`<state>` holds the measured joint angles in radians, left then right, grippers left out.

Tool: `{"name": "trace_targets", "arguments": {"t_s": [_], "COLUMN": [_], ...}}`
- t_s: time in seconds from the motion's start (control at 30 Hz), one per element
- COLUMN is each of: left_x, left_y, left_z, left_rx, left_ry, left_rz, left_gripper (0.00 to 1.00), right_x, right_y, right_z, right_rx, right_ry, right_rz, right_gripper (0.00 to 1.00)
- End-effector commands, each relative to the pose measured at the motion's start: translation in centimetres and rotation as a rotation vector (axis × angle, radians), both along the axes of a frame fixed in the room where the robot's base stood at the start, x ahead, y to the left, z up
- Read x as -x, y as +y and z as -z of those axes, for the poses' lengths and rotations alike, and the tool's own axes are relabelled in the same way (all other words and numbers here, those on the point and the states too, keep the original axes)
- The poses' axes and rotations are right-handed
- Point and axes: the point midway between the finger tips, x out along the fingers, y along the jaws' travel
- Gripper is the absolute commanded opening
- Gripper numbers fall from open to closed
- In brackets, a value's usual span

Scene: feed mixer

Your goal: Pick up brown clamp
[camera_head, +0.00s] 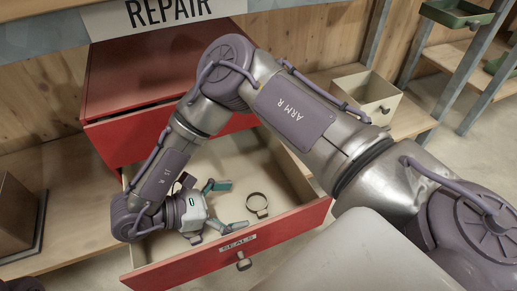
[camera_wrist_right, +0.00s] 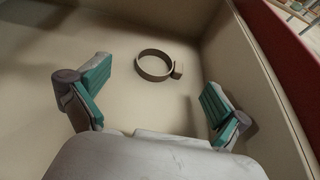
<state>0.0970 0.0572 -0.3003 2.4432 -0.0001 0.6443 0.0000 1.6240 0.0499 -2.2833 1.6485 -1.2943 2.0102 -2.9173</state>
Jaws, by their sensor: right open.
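The brown clamp (camera_head: 257,204) is a thin ring with a small block on its rim. It lies on the bottom of the open red drawer (camera_head: 290,224), which has a "SEALS" label. In the right wrist view the clamp (camera_wrist_right: 154,66) lies flat ahead of the fingertips, between their lines. My right gripper (camera_head: 228,206) is inside the drawer, left of the clamp, open and empty, with teal finger pads apart. It also shows in the right wrist view (camera_wrist_right: 158,100). The clamp is not touched by either finger. My left gripper is not in view.
The drawer walls (camera_wrist_right: 255,80) stand close to the right finger in the wrist view. A red cabinet (camera_head: 140,75) rises behind the drawer. A beige bin (camera_head: 366,94) sits on the wooden shelf to the right. A brown box (camera_head: 15,215) is at the left.

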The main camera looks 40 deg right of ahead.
Motion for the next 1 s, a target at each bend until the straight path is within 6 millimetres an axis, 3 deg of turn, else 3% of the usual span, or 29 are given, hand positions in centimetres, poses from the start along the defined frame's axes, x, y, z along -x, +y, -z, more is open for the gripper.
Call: {"name": "trace_targets", "arguments": {"t_s": [0.23, 0.57, 0.9, 1.0], "left_x": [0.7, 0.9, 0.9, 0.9], "left_y": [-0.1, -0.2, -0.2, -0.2], "left_z": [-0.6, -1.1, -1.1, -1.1], "left_rx": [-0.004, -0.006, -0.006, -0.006], "left_ry": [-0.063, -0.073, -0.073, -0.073], "left_rz": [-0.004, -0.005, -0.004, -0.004], "left_gripper": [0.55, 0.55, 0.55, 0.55], "right_x": [1.0, 1.2, 1.2, 1.2], "right_y": [-3.6, -4.4, -4.4, -4.4], "right_z": [1.9, 1.9, 1.9, 1.9], "right_rx": [0.0, 0.0, 0.0, 0.0], "right_ry": [0.001, 0.0, 0.0, 0.0], "right_rz": [0.003, 0.001, 0.001, 0.001], "right_gripper": [1.0, 1.0, 0.48, 0.48]}}
